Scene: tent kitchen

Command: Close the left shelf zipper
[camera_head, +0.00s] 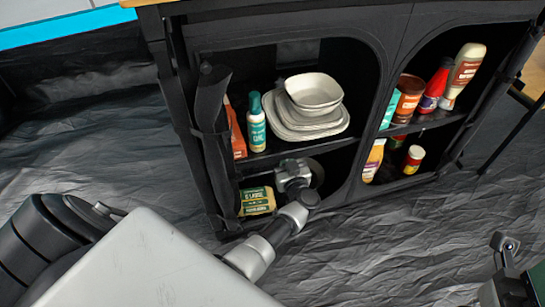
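The black fabric cupboard (374,28) has two arched openings. The left shelf opening is uncovered, and its contents show. A rolled black fabric flap (211,95) hangs upright along its left side. The zipper pull is too small to make out. My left gripper (295,177) is at the lower compartment of the left shelf, right of the flap's lower end and apart from it. Its fingers are hard to see against the dark inside. My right gripper (506,243) is at the lower right of the picture, away from the cupboard, partly cut off.
The left shelf holds stacked bowls and plates (313,95), a green-capped bottle (256,125) and a yellow-green package (257,201). The right opening (421,135) is also uncovered and holds jars and sauce bottles. The dark wrinkled floor (370,260) in front is clear.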

